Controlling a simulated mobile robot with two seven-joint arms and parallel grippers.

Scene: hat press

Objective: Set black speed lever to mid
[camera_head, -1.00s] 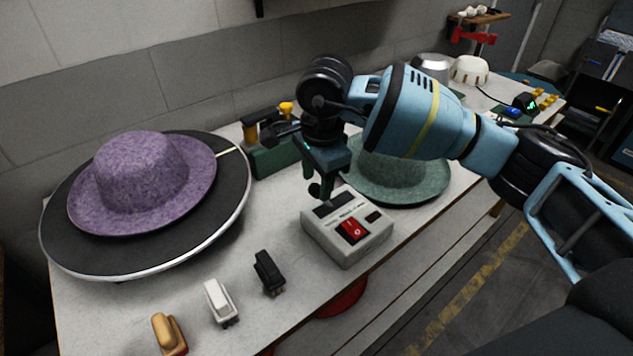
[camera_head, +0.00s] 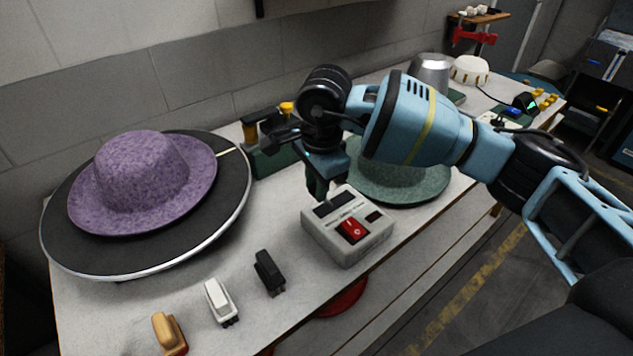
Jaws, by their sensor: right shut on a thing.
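A pale grey control box (camera_head: 352,245) with a red rocker switch (camera_head: 353,230) and a dark slot panel on its top stands near the table's front edge. My right gripper (camera_head: 321,194) points down at the back left end of that slot panel. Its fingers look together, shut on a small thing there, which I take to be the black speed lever. The lever itself is hidden by the fingers, so its exact setting cannot be seen. My left gripper is not in view.
A purple hat (camera_head: 142,178) lies on a round dark plate (camera_head: 215,215) at left. A green hat (camera_head: 400,181) lies behind the box, partly under my arm. Tan (camera_head: 168,334), white (camera_head: 219,300) and black (camera_head: 268,271) small pieces stand along the front.

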